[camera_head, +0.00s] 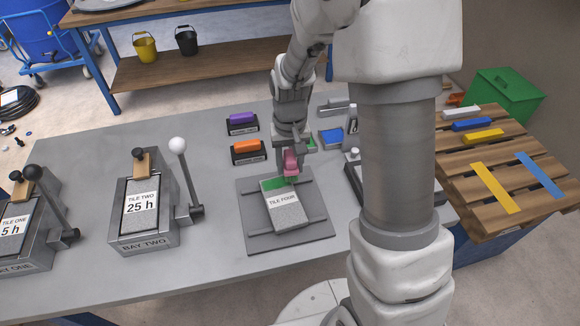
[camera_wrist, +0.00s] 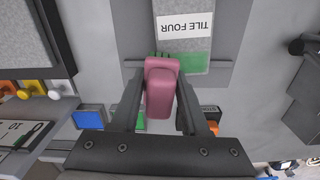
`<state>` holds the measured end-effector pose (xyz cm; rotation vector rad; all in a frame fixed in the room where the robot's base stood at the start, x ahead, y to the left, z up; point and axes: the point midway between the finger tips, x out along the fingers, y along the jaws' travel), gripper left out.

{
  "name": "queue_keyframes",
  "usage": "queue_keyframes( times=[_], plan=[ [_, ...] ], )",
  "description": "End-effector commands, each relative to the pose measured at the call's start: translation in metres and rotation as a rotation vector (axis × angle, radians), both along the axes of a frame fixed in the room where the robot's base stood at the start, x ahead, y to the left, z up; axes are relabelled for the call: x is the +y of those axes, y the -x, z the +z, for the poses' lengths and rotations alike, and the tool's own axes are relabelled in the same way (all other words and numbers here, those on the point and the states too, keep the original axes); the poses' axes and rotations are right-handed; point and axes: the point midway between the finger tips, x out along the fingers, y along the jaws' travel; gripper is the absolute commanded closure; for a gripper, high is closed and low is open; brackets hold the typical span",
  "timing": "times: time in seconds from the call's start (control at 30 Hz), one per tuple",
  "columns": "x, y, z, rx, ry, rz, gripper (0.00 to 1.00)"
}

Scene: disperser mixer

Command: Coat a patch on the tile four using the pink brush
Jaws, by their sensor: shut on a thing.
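My gripper (camera_head: 291,152) is shut on the pink brush (camera_head: 291,161), which it holds over the far edge of tile four. Tile four (camera_head: 287,212) is a grey tile with a white label reading TILE FOUR, lying on a dark grey plate (camera_head: 322,231). A green coated patch (camera_head: 270,184) covers its far end. The patch also shows beside the bristles in the wrist view (camera_wrist: 194,63). Whether the bristles touch the tile is unclear.
Purple (camera_head: 241,118) and orange (camera_head: 247,146) brushes rest on dark holders left of my gripper. A blue pad or tray (camera_head: 331,137) stands to the right. Bay two (camera_head: 145,215) with its lever is at the left. A pallet (camera_head: 520,190) stands at the right.

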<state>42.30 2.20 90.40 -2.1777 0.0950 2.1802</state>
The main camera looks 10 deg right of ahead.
Motion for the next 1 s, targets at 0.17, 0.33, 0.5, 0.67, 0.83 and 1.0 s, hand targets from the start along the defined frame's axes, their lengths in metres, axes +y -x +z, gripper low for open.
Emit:
queue_keyframes(
  times=[0.17, 0.33, 0.5, 0.67, 0.83, 1.0],
  plan=[
    [-0.001, -0.004, 0.021, -0.003, 0.000, -0.001, 1.00],
    [-0.002, -0.006, 0.036, -0.002, 0.000, -0.001, 1.00],
    [-0.003, -0.008, 0.050, -0.002, 0.000, -0.001, 1.00],
    [-0.003, -0.008, 0.054, -0.002, 0.000, -0.001, 1.00],
    [-0.003, -0.008, 0.053, -0.002, 0.000, -0.001, 1.00],
    [-0.003, -0.008, 0.053, -0.002, 0.000, -0.001, 1.00]
  ],
)
